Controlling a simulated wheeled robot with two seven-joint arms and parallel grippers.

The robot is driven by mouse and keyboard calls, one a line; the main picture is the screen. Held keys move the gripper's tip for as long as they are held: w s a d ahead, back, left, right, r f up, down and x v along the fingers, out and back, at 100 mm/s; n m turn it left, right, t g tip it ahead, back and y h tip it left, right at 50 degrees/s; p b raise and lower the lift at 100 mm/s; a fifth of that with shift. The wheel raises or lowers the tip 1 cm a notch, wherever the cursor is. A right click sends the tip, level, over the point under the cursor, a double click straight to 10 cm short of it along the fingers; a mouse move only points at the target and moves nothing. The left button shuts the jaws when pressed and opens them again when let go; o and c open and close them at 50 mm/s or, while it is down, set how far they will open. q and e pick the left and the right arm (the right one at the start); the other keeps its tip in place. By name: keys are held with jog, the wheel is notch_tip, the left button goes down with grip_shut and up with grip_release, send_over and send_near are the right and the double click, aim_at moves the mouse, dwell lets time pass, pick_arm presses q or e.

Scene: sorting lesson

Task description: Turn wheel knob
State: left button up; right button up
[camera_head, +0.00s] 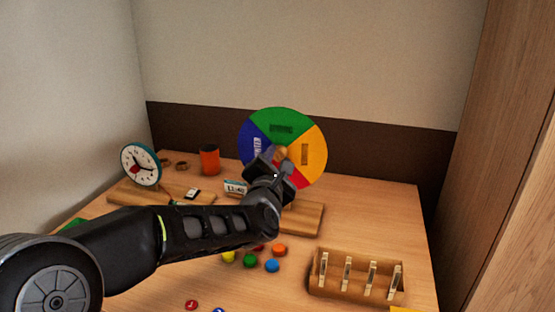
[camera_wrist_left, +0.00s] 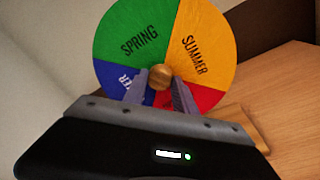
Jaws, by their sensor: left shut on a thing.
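The season wheel (camera_head: 282,124) stands upright on a wooden base (camera_head: 305,219) toward the back of the table. It has green, yellow, red and blue sectors; in the left wrist view the wheel (camera_wrist_left: 135,38) shows SPRING on green and SUMMER on yellow. The round wooden knob (camera_wrist_left: 159,78) is at its centre. My left gripper (camera_head: 279,161) is in front of the wheel, its fingers closed on either side of the knob. In the left wrist view the left gripper (camera_wrist_left: 160,88) covers the wheel's lower part. My right gripper is not in view.
A toy clock (camera_head: 141,164) on a wooden base and an orange cup (camera_head: 209,160) stand at the back left. Several coloured counters (camera_head: 250,261) lie in front of the wheel. A wooden box with clothespins (camera_head: 355,284) is at the front right.

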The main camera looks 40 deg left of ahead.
pick_arm(q)
grip_shut()
